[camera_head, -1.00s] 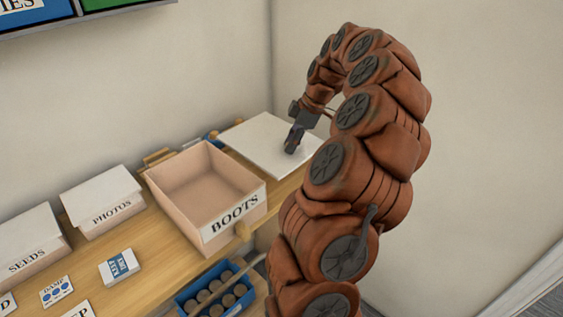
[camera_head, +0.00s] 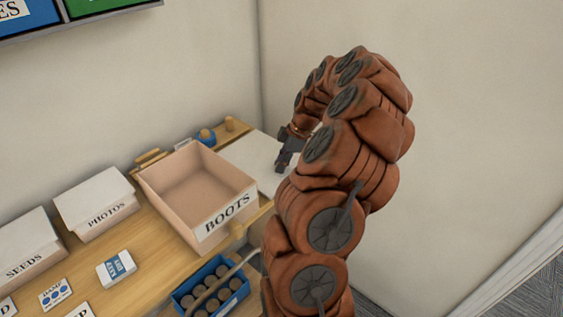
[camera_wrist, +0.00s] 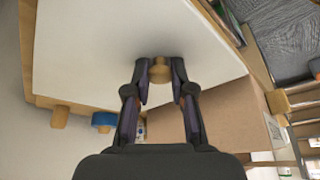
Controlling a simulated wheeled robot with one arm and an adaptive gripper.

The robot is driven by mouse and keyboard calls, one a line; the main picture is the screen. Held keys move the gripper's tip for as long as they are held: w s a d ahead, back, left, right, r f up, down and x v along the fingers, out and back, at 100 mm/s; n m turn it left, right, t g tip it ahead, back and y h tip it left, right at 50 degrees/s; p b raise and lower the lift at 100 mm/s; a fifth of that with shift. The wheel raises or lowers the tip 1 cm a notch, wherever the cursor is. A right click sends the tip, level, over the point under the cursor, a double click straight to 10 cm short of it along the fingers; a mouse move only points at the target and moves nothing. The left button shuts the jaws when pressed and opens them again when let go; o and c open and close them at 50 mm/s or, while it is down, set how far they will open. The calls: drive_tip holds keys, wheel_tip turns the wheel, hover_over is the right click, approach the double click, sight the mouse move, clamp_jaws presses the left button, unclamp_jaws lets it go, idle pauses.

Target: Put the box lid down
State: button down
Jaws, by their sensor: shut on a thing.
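The box lid (camera_head: 246,157) is a flat white panel just right of the open BOOTS box (camera_head: 190,176), over the right end of the bench. It also fills much of the wrist view (camera_wrist: 95,45). My gripper (camera_head: 281,165) is shut on the lid's small round wooden knob (camera_wrist: 160,71), which sits between the fingertips in the wrist view. The lid looks about level. The arm hides its right part in the head view, and I cannot tell whether its underside touches the bench. The BOOTS box is tan, empty and uncovered.
The wooden bench (camera_head: 160,245) also carries closed PHOTOS (camera_head: 95,200) and SEEDS (camera_head: 28,245) boxes and a small white-and-blue box (camera_head: 116,268). A blue crate (camera_head: 212,290) of round items is in front. Pegs (camera_head: 230,124) stand at the bench's back; walls rise behind and right.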

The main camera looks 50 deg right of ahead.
drive_tip(key=shift+f, duration=0.15)
drive_tip(key=c, duration=1)
unclamp_jaws()
drive_tip(key=shift+r, duration=0.3)
drive_tip(key=shift+d+r, duration=0.2)
drive_tip(key=shift+r, duration=0.05)
drive_tip(key=b+v, duration=0.3)
drive_tip(key=v, duration=0.8)
drive_tip(key=shift+r, duration=0.15)
